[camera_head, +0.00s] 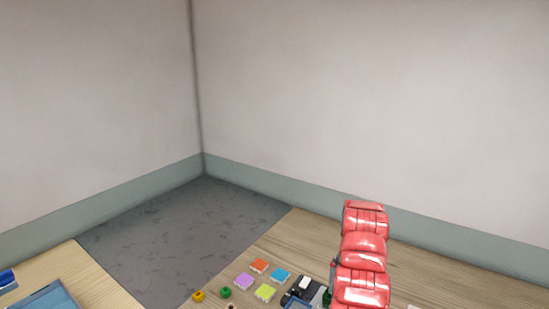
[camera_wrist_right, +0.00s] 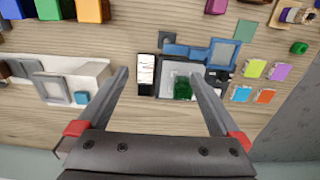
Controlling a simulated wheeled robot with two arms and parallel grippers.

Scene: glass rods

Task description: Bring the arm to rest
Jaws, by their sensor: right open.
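My right arm (camera_head: 362,255) is red and stands over the right-hand wooden table in the head view. Its gripper cannot be made out there. In the right wrist view my right gripper (camera_wrist_right: 158,76) is open, its two dark fingers spread wide with nothing held. Beyond and between the fingers lie a black-and-white block and a grey tray with a green piece (camera_wrist_right: 182,88) on it; I cannot tell the height above them. My left gripper is not in view.
Orange (camera_head: 259,265), blue (camera_head: 280,275), purple (camera_head: 243,281) and lime (camera_head: 265,292) tiles lie left of the arm. A white tray (camera_wrist_right: 98,72) and several coloured blocks lie on the table. A blue tray (camera_head: 45,298) is on another table at left.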

